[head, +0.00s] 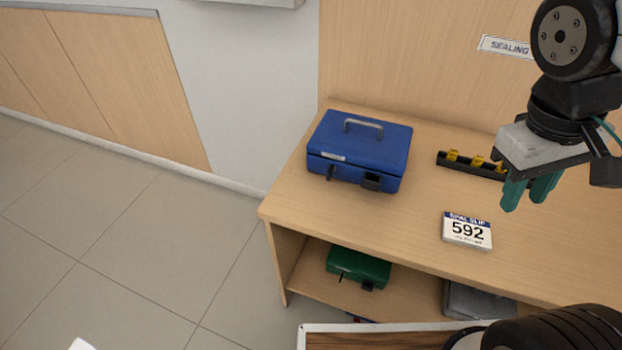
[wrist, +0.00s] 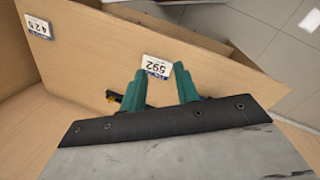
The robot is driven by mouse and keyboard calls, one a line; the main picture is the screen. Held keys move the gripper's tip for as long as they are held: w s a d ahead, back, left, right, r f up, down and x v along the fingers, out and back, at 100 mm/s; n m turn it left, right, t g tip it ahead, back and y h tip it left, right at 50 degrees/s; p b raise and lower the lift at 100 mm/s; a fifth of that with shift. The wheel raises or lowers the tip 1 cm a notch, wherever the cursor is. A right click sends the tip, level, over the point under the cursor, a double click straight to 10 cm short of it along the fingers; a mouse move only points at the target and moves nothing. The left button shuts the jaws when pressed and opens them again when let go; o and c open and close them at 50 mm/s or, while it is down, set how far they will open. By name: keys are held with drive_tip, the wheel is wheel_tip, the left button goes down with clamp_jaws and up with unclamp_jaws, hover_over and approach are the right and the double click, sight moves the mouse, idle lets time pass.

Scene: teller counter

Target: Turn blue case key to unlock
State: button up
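The blue case (head: 359,143) sits shut on the left part of the wooden counter, with its grey handle on the lid. Two small dark parts stick out of its front: a narrow one (head: 331,172) at the left and a blockier one (head: 371,181) at the right. I cannot tell for sure which is the key, or how it is turned. My gripper (head: 528,194) hangs over the right side of the counter, well apart from the case. Its teal fingers are spread with nothing between them, as the wrist view (wrist: 161,88) also shows.
A black rack (head: 470,166) with yellow pieces lies behind the white 592 card (head: 467,231) on the counter (head: 420,220). A green case (head: 357,268) and a grey case (head: 478,303) are on the shelf below. Bare counter lies between the blue case and the card.

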drive_tip(key=w+a+f+n+t+h, duration=0.2)
drive_tip(key=w+a+f+n+h, duration=0.15)
drive_tip(key=w+n+h, duration=0.3)
drive_tip(key=w+a+f+n+t+h, duration=0.2)
drive_tip(key=w+f+n+h, duration=0.3)
drive_tip(key=w+n, duration=0.25)
drive_tip(key=n+t+y, duration=0.7)
drive_tip(key=n+t, duration=0.6)
drive_tip(key=n, duration=0.3)
approach(328, 175)
drive_tip(key=shift+w+d, duration=0.65)
drive_tip(key=shift+w, duration=0.2)
drive_tip(key=shift+w+f+t+y, duration=0.1)
drive_tip(key=shift+w+t+y, duration=0.05)
drive_tip(key=shift+t+y, duration=0.15)
drive_tip(key=x, duration=0.7)
drive_tip(key=shift+w, duration=0.15)
clamp_jaws()
